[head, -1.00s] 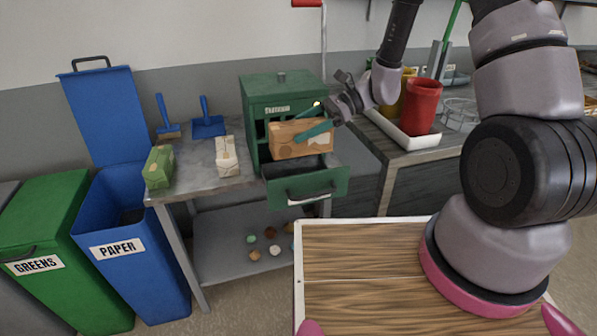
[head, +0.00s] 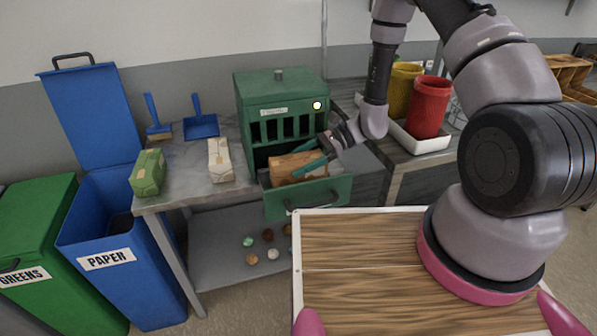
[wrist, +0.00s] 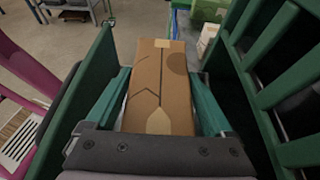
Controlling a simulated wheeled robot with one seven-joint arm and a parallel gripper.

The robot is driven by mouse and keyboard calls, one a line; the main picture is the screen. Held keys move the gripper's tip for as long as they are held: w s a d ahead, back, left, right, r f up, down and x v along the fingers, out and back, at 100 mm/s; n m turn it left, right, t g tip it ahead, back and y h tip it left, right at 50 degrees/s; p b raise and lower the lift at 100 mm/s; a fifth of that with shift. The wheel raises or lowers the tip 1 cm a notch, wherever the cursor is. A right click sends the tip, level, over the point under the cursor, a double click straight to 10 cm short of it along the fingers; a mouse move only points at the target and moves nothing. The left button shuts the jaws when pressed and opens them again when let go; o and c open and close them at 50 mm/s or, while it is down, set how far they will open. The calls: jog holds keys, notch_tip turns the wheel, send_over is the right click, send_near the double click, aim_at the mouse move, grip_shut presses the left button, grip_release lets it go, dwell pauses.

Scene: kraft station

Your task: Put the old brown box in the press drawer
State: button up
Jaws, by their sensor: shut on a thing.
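The old brown box (head: 297,167) is inside the opening of the press drawer (head: 310,197), low between its walls; whether it touches the drawer floor is hidden. The drawer is pulled out from the green press (head: 282,112). My gripper (head: 308,160) is shut on the box, with a teal finger on each side. In the wrist view the box (wrist: 158,85) lies lengthwise between the fingers, with tape, dark lines and a pale patch on its top. The drawer front (wrist: 85,85) is on its left and the barred press face (wrist: 285,80) on its right.
A green carton (head: 148,172) and a cream carton (head: 220,160) stand on the grey table left of the press. Blue PAPER (head: 110,235) and green GREENS (head: 40,240) bins are at the left. A red container (head: 428,105) stands right of my arm.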

jog(key=shift+f, duration=1.6)
jog(key=shift+f, duration=0.15)
jog(key=o, duration=1.3)
jog(key=shift+c, duration=0.2)
jog(key=shift+d+r, duration=0.15)
jog(key=shift+r, duration=0.05)
jog(key=v, duration=0.7)
jog(key=shift+d, duration=0.1)
